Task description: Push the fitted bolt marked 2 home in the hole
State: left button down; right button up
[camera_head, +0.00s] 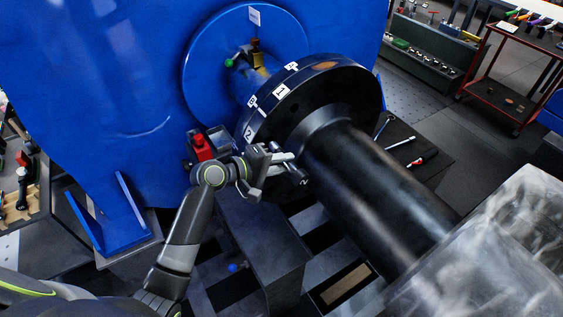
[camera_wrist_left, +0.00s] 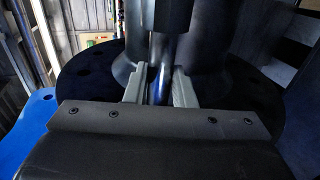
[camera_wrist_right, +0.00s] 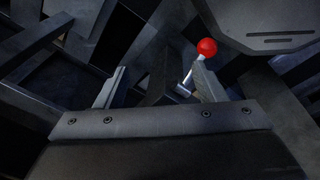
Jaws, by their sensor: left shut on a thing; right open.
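The black coupling flange (camera_head: 335,87) carries white number labels on its rim, among them a label 2 (camera_head: 248,132). My left gripper (camera_head: 280,160) is at the lower left of the flange, in front of its face. It is shut on a bolt, whose dark smooth shank (camera_wrist_left: 162,75) stands between the fingers in the left wrist view. Another small 2 shows just below the gripper in the head view. The fingers hide the bolt's seat, so its depth in the hole cannot be told. My right gripper (camera_wrist_right: 160,72) is open and empty, outside the head view.
A thick black shaft (camera_head: 375,190) runs from the flange to the lower right. The blue housing (camera_head: 110,80) stands behind. A red block (camera_head: 201,147) is close to my left wrist. A red-knobbed lever (camera_wrist_right: 207,47) shows by my right gripper's right finger.

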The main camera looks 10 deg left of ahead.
aim_at(266, 143)
pick_arm(q)
jog(key=shift+r+p, duration=0.15)
jog(key=shift+p, duration=0.3)
dwell(0.6)
jog(key=shift+w+a+b, duration=0.5)
jog(key=shift+w+a, duration=0.5)
jog(key=shift+w, duration=0.05)
dwell(0.5)
jog(key=shift+w+a+b, duration=1.15)
jog(key=shift+w+a, duration=0.7)
dwell(0.5)
jog(key=c, duration=1.1)
grip_release()
jog(key=shift+c, duration=0.2)
jog(key=p+v, duration=0.3)
jog(key=v, duration=0.3)
jog(key=shift+s+a+r+p, duration=0.1)
jog(key=shift+s+a+p, duration=0.15)
jog(key=shift+p, duration=0.05)
jog(key=p+v, duration=0.2)
jog(key=v, duration=0.8)
jog(key=shift+s+a, duration=0.25)
jog(key=shift+s, duration=0.05)
